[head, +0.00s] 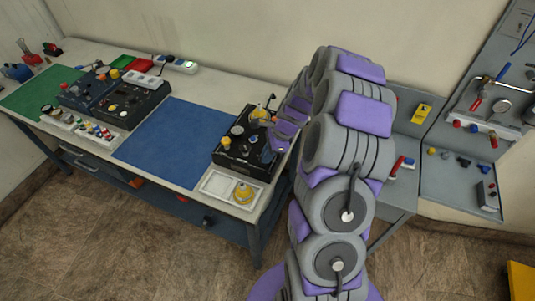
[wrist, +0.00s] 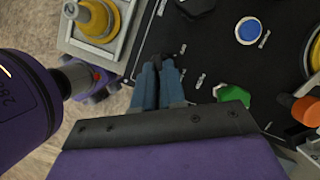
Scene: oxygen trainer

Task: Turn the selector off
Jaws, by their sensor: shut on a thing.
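The black trainer box (head: 232,157) stands at the right end of the workbench, and its dark panel (wrist: 205,58) fills much of the wrist view. My gripper (wrist: 160,64) points down at this panel, near its edge on the tray side. Its fingers are close together, shut on a small dark knob, apparently the selector (wrist: 167,56). The knob is mostly hidden by the fingertips, so its pointing direction cannot be read. In the head view my arm hides the right part of the box and the gripper's contact.
On the panel, a green button (wrist: 232,95), a blue button (wrist: 248,30) and an orange knob (wrist: 305,108) lie right of my fingers. A white tray (head: 212,186) with a yellow part (head: 243,193) stands in front of the box. A blue mat (head: 178,143) lies clear.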

